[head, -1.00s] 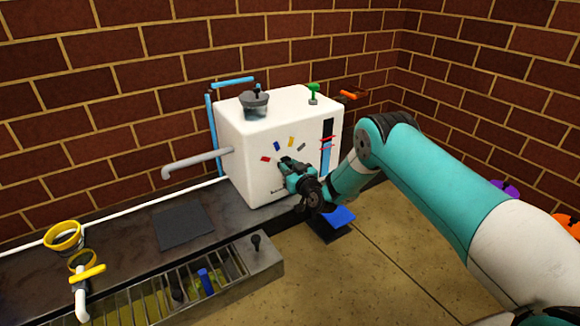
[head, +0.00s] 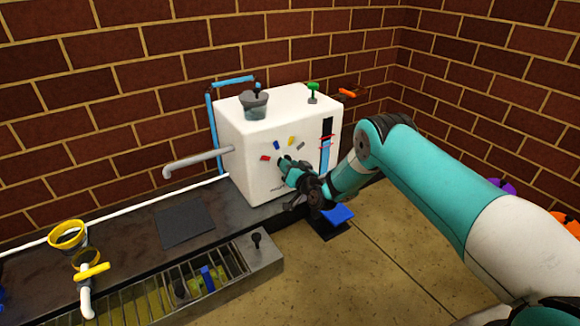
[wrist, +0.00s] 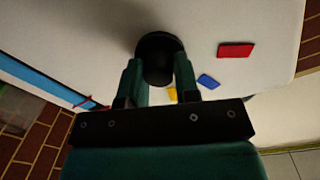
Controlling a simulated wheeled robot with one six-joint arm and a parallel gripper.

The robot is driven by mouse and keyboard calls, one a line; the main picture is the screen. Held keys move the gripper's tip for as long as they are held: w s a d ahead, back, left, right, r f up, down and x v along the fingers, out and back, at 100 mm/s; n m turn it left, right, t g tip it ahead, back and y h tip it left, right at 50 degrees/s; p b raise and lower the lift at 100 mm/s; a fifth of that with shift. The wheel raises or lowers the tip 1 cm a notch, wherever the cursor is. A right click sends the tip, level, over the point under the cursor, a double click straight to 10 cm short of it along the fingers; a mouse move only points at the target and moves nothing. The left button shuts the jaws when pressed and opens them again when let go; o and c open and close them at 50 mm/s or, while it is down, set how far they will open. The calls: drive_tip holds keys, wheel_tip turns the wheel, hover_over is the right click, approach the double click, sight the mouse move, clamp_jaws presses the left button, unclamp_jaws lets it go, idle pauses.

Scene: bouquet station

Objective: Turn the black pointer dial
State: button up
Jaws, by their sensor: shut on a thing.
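The black pointer dial (wrist: 160,52) sits on the front face of a white box-shaped machine (head: 252,175). In the wrist view it is a dark round knob, with its near part between my two fingers. My gripper (wrist: 159,77) is shut on it, one green finger on each side. In the head view my gripper (head: 285,165) is against the front face and largely hides the dial. Which way its pointer faces cannot be told. Coloured marks arc above the dial: red (head: 265,158), blue (head: 276,145), yellow (head: 291,141) and grey (head: 301,146).
A grey cup (head: 255,107) and a green knob (head: 313,92) are on the machine's top. A grey pipe (head: 195,161) sticks out left. A blue pedal (head: 338,215) is below my gripper. A grated trough (head: 150,297) and yellow-handled tap (head: 92,272) stand front left.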

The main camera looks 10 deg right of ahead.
drive_tip(key=shift+w+r, duration=0.1)
drive_tip(key=shift+r, duration=0.05)
drive_tip(key=o, duration=0.9)
drive_tip(key=shift+p+v, duration=8.7)
drive_tip(key=shift+p, duration=1.15)
